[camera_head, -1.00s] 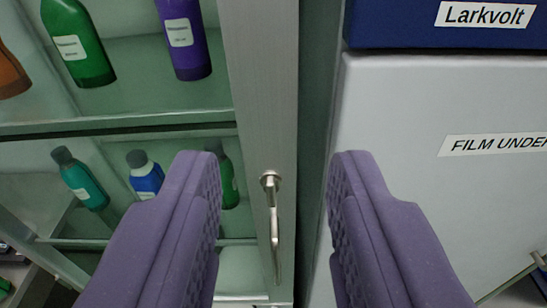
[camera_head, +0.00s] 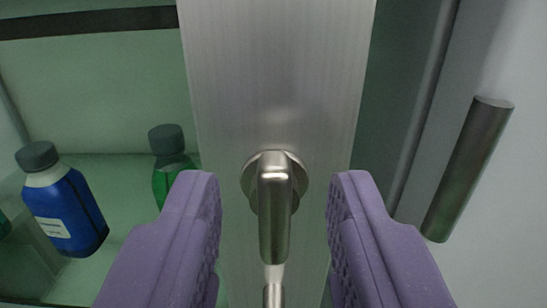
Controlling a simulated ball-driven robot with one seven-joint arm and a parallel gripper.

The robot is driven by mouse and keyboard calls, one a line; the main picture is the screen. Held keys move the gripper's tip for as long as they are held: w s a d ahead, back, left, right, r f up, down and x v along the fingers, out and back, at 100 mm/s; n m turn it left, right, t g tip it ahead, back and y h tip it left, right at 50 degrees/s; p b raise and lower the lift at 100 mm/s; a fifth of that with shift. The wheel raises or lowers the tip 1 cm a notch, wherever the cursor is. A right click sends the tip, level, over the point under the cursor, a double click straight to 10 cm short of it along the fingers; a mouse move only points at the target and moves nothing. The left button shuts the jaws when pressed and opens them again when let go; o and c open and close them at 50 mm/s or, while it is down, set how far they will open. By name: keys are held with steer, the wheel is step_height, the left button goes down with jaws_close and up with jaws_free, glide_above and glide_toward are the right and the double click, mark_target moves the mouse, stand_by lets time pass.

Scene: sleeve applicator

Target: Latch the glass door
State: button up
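The glass door fills the left of the view, with a wide brushed-metal frame (camera_head: 275,70) down the middle. A metal latch handle (camera_head: 274,215) sits on this frame on a round base and hangs downward. A narrower metal piece shows below its end. My gripper (camera_head: 275,205) is open, with one purple finger on each side of the handle. Neither finger appears to touch it. The glass pane (camera_head: 90,95) is left of the frame. Whether the door is fully closed I cannot tell.
Behind the glass stand a blue bottle (camera_head: 65,205) and a green bottle (camera_head: 170,160) with dark caps on a shelf. Right of the frame is a grey surface with a dark cylindrical bar handle (camera_head: 468,168), close to my right finger.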

steer(key=shift+w, duration=0.25)
steer(key=shift+c, duration=0.4)
jaws_close()
